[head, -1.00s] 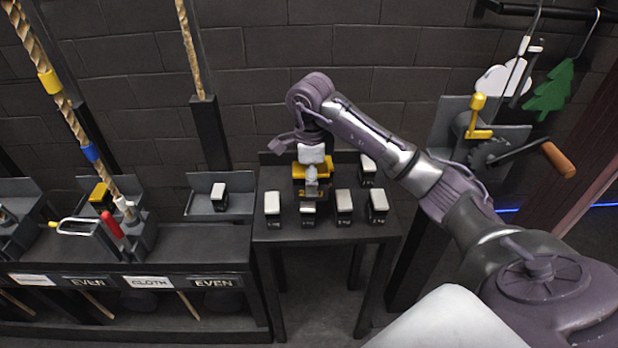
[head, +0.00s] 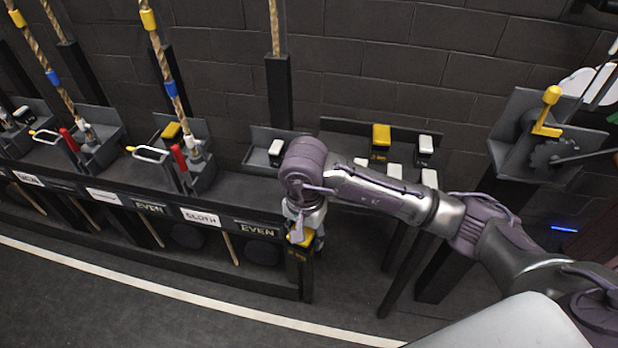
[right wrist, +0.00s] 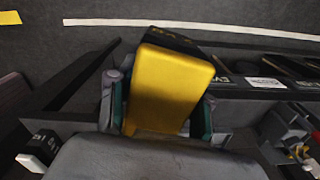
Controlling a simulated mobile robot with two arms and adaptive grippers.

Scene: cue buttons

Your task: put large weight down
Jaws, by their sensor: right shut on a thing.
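My right gripper (head: 303,222) is shut on a large weight with a yellow top and black body (head: 299,262). The weight hangs below the gripper, in front of the right end of the long bench (head: 240,190) as seen in the head view. In the right wrist view, its yellow top (right wrist: 172,85) sits between the two fingers of the gripper (right wrist: 160,108). Its underside is hidden. Another yellow-topped weight (head: 381,137) stands at the back of the small table (head: 340,138). My left gripper is not in view.
White-topped weights (head: 424,144) stand on the small table, partly hidden by my arm. A white-topped weight (head: 276,148) sits in a bench tray. Ropes (head: 163,50), levers (head: 178,155) and a crank station (head: 525,130) stand nearby. The floor in front (head: 120,240) is clear.

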